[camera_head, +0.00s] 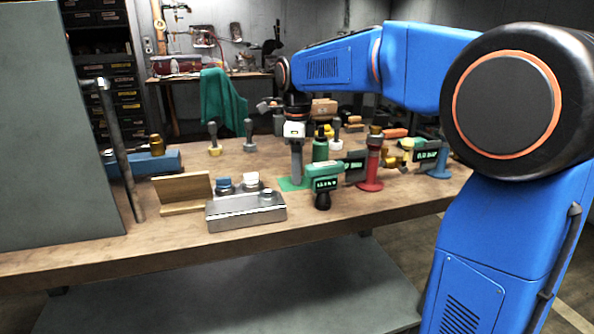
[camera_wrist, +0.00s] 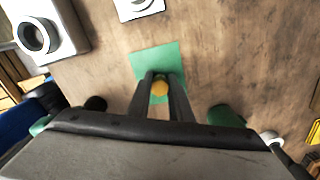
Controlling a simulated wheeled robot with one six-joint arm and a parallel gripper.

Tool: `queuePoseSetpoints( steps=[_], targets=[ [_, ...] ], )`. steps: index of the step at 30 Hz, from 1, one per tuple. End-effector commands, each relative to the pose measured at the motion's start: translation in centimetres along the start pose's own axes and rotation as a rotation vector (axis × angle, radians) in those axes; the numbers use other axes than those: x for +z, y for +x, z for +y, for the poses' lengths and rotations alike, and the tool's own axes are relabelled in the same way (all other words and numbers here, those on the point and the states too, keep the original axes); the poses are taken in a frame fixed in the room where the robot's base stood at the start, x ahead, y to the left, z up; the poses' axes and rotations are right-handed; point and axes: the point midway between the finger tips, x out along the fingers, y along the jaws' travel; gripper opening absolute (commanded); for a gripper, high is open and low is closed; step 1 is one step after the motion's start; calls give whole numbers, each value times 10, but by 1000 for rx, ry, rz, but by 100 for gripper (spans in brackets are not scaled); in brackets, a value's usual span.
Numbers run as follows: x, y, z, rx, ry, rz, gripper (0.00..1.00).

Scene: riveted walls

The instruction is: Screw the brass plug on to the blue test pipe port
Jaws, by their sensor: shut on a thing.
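My gripper (camera_head: 296,180) points straight down over a green mat (camera_head: 283,185) at the middle of the bench. In the wrist view its two fingers (camera_wrist: 160,90) are shut on the yellow brass plug (camera_wrist: 160,88), with the green mat (camera_wrist: 153,57) beneath. I cannot tell whether the plug touches the mat. In the head view the plug is hidden by the gripper. A pipe stand with a blue base (camera_head: 437,173), likely the blue test pipe, stands at the right of the bench with a dark display beside it. Its port cannot be made out.
A red pipe stand (camera_head: 369,184) with brass fittings is between my gripper and the blue stand. A green handheld device (camera_head: 322,184) and a green bottle (camera_head: 320,150) are close by. A metal box (camera_head: 245,213) is at the front. Bare wood lies at front right.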

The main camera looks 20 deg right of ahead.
Motion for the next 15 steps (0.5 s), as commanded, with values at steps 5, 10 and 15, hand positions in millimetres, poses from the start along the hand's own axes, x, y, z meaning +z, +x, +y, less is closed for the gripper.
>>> queuePoseSetpoints(
  steps=[5,10,15],
  targets=[
    [0,2,0,0,0,0,37],
    [0,2,0,0,0,0,37],
    [0,0,0,0,0,0,37]
  ],
)
